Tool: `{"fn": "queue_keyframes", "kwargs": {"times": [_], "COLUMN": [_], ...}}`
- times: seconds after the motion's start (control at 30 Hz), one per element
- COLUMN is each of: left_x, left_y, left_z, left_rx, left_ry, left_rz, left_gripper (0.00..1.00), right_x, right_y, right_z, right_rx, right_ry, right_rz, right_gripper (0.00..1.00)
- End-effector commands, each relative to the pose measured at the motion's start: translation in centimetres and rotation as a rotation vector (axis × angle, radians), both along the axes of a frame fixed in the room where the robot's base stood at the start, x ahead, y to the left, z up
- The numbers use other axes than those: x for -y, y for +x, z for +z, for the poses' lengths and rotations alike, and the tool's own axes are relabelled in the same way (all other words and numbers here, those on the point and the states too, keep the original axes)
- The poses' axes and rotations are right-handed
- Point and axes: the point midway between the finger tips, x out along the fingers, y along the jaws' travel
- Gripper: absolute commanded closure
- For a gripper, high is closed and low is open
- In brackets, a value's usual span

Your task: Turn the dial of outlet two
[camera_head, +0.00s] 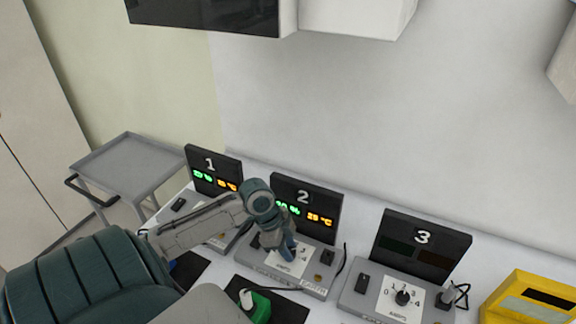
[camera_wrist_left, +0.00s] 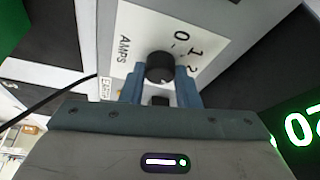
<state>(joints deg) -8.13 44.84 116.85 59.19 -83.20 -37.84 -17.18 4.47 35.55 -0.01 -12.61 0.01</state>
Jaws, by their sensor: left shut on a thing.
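Outlet two (camera_head: 256,262) is the middle grey unit, with a black display panel (camera_head: 322,211) marked 2 that shows lit green and orange figures. Its black dial (camera_wrist_left: 160,66) sits on a white scale plate (camera_wrist_left: 128,40) marked AMPS; the numbers 0 and 1 show in the left wrist view. My left gripper (camera_head: 288,250) is over the outlet and hides the dial in the head view. In the left wrist view its two blue fingers (camera_wrist_left: 160,84) are either side of the dial and shut on it. My right gripper is not in view.
Outlet 1 (camera_head: 214,170) is left and outlet 3 (camera_head: 421,240) right, its dial (camera_head: 403,297) uncovered and its display dark. A green plug (camera_head: 261,306) lies in front of outlet two. A yellow device (camera_head: 533,300) stands far right. A grey cart (camera_head: 135,155) stands left.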

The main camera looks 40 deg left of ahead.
Motion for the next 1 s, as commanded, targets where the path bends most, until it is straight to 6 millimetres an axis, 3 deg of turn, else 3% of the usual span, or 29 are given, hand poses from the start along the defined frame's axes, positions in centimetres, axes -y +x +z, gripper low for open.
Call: {"fn": "queue_keyframes", "kwargs": {"times": [0.33,0.37,0.47,0.8,1.0], "left_x": [0.0,0.0,0.0,-0.1,-0.7], "left_y": [0.0,0.0,0.0,0.0,-0.3], "left_z": [0.0,0.0,0.0,0.1,1.4], "left_rx": [0.0,0.0,0.0,0.0,0.002], "left_ry": [0.001,0.001,0.001,0.002,0.005], "left_rz": [-0.003,-0.003,-0.002,-0.002,-0.003], "left_gripper": [0.94,0.7,0.5,0.5,0.5], "right_x": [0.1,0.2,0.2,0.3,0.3], "right_y": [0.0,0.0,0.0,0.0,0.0], "right_z": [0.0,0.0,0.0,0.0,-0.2], "right_rx": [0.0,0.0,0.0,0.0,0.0], "right_ry": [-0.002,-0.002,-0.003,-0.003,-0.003], "right_rz": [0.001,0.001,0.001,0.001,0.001], "right_gripper": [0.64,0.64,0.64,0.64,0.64]}}
